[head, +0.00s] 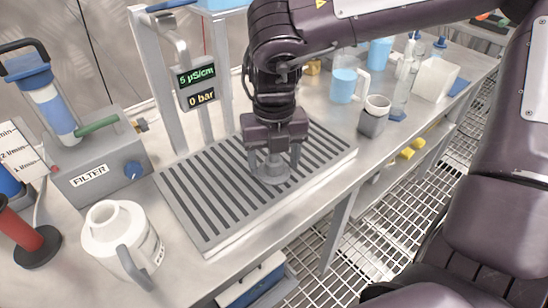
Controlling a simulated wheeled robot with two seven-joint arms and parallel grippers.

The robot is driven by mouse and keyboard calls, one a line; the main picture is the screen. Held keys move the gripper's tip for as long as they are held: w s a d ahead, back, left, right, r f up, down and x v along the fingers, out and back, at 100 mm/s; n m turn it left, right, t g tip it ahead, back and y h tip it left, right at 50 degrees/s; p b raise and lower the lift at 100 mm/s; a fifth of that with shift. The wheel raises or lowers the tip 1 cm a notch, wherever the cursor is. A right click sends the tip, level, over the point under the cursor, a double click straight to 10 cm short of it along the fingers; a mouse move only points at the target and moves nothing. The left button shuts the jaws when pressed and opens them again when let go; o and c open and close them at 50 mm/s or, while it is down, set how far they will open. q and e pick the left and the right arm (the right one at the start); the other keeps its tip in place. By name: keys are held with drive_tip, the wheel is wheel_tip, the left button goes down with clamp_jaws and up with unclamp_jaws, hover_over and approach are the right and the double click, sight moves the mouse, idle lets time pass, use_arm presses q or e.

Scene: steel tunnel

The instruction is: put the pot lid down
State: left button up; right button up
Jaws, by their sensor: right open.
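A small grey round piece, which looks like the pot lid (271,174), is on the dark slatted drain rack (217,207). My right gripper (273,161) reaches down from above, with its open fingers on either side of the piece's raised middle. The piece's top is partly hidden by the gripper, and I cannot tell whether the fingers touch it. A white pot (115,228) with a grey handle stands on the bench left of the rack. My left gripper is not in view.
A filter box (100,170) stands at the left, beside a red-handled tool (25,238). A post with a display (197,87) rises behind the rack. A grey-and-white cup (374,117), a blue-filled jug (344,85) and bottles stand at the right. Most of the rack is clear.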

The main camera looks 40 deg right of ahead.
drive_tip(key=shift+r, duration=0.1)
wheel_tip(320, 180, up, 11)
drive_tip(key=shift+f+p, duration=0.15)
drive_tip(key=shift+p, duration=0.85)
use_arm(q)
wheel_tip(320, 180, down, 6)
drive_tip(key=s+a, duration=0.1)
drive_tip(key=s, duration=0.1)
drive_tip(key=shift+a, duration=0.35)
use_arm(e)
drive_tip(key=shift+r, duration=0.7)
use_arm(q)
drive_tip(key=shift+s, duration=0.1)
use_arm(e)
drive_tip(key=shift+f, duration=0.1)
